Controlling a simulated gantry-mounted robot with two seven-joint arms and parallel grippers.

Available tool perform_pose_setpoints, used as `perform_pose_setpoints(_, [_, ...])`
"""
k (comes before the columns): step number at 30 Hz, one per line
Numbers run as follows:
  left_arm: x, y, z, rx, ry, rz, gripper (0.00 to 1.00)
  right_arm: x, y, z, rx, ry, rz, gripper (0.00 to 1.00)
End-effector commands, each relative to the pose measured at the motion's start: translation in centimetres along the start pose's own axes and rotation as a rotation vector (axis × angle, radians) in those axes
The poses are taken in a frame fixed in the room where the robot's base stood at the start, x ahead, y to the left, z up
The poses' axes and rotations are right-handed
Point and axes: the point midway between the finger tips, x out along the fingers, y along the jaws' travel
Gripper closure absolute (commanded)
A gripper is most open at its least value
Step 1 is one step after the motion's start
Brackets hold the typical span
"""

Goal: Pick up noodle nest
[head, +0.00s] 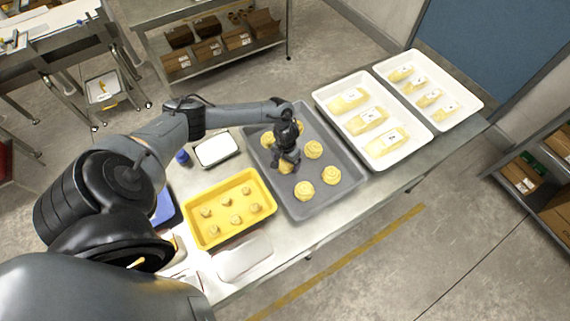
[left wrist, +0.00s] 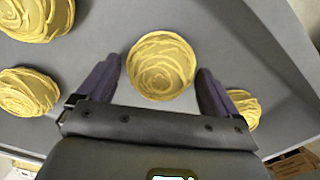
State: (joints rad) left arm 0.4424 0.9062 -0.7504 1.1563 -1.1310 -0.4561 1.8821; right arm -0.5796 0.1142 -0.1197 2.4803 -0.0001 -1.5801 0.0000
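Several yellow noodle nests lie in a grey tray (head: 337,184). My left gripper (head: 285,162) is over the tray, pointing down. In the left wrist view, my left gripper (left wrist: 160,80) is open, with one dark finger on each side of a noodle nest (left wrist: 161,66). That nest shows partly below the gripper in the head view (head: 286,168). I cannot tell whether the fingers touch it. Other nests lie at the front (head: 304,190), at the right (head: 331,175) and behind (head: 313,149). My right gripper is not in view.
A yellow tray (head: 206,243) with small pieces stands left of the grey tray. Two white trays (head: 372,163) (head: 476,103) with labelled packs stand at the right. A small white-topped container (head: 216,149) stands behind the yellow tray.

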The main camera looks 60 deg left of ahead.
Motion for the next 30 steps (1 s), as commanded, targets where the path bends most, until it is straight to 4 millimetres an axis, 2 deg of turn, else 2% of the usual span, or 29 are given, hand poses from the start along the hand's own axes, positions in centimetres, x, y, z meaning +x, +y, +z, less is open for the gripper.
perform_pose_setpoints(1, [0.0, 0.0, 0.0, 0.0, 0.0, 0.0, 0.15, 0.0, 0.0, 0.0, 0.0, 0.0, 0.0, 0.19])
perform_pose_setpoints(9, [0.0, 0.0, 0.0, 0.0, 0.0, -0.001, 0.55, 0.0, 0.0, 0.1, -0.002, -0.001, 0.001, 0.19])
perform_pose_setpoints(22, [-0.8, -0.1, 0.0, -0.002, 0.001, -0.001, 0.55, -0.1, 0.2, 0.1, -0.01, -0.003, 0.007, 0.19])
perform_pose_setpoints(26, [-2.1, -0.1, -0.1, 0.0, 0.002, 0.0, 0.55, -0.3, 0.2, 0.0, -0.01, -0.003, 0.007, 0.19])
perform_pose_setpoints(30, [-4.6, -0.1, -0.1, 0.001, 0.003, -0.001, 0.55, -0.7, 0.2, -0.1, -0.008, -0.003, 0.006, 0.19])
